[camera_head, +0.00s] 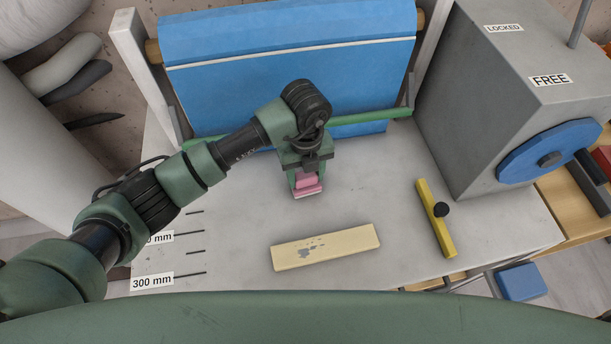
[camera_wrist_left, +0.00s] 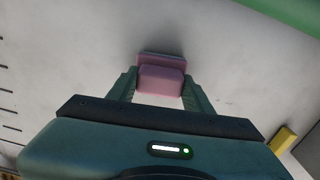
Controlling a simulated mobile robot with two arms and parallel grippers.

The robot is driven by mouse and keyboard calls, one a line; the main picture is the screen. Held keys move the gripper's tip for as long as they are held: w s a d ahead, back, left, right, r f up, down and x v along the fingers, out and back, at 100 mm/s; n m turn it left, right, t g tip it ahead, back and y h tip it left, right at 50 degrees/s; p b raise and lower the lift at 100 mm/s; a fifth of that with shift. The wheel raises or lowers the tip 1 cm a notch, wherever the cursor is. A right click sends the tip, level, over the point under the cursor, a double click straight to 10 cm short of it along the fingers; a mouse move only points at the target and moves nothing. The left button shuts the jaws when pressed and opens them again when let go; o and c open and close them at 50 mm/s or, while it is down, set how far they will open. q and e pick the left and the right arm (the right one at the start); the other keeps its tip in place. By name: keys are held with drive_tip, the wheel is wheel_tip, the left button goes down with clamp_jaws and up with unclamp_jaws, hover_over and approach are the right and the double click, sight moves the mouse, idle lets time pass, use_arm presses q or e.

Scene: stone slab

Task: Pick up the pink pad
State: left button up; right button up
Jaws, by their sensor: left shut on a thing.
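The pink pad (camera_head: 308,186) is a small pink block with a paler edge, near the middle of the stone slab (camera_head: 360,195) in the head view. My left gripper (camera_head: 306,178) points down over it and is shut on it. In the left wrist view the pad (camera_wrist_left: 160,78) sits between the two green fingers (camera_wrist_left: 158,92). A thin grey layer shows along its far edge. I cannot tell whether the pad touches the slab. My right gripper is not in view.
A cream bar (camera_head: 326,247) and a yellow bar with a black knob (camera_head: 432,215) lie on the slab. Behind is a blue sheet roll (camera_head: 290,70) with a green rail (camera_head: 370,117). A grey box with a blue wheel (camera_head: 545,153) stands right.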

use_arm(q)
wheel_tip(320, 180, up, 20)
drive_tip(key=b, duration=0.2)
drive_tip(key=shift+f+b, duration=0.15)
drive_tip(key=shift+b, duration=0.2)
drive_tip(key=o, duration=0.9)
drive_tip(key=c, duration=0.6)
drive_tip(key=shift+c, duration=0.2)
